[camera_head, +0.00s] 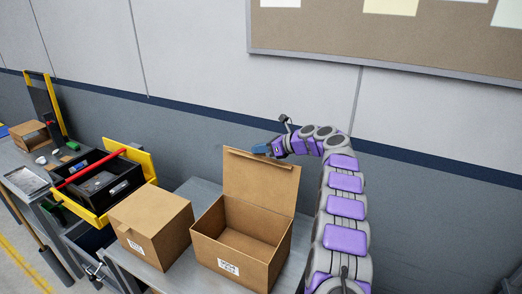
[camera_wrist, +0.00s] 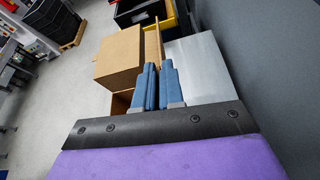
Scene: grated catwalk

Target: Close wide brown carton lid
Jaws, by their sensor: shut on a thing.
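The wide brown carton (camera_head: 227,255) stands open on a grey table, with a white label on its front and its empty inside showing. Its lid (camera_head: 257,183) stands upright along the back edge. In the wrist view, the blue fingers of my gripper (camera_wrist: 157,86) are close together around the lid (camera_wrist: 154,45), which shows nearly edge-on. The fingers hide part of the lid there.
A closed brown carton (camera_head: 150,225) stands just left of the wide one. Farther left is a black and yellow toolbox (camera_head: 103,185) with a red bar. A wall with a pinboard (camera_head: 400,38) is behind. Bare tabletop (camera_wrist: 205,65) shows in the wrist view.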

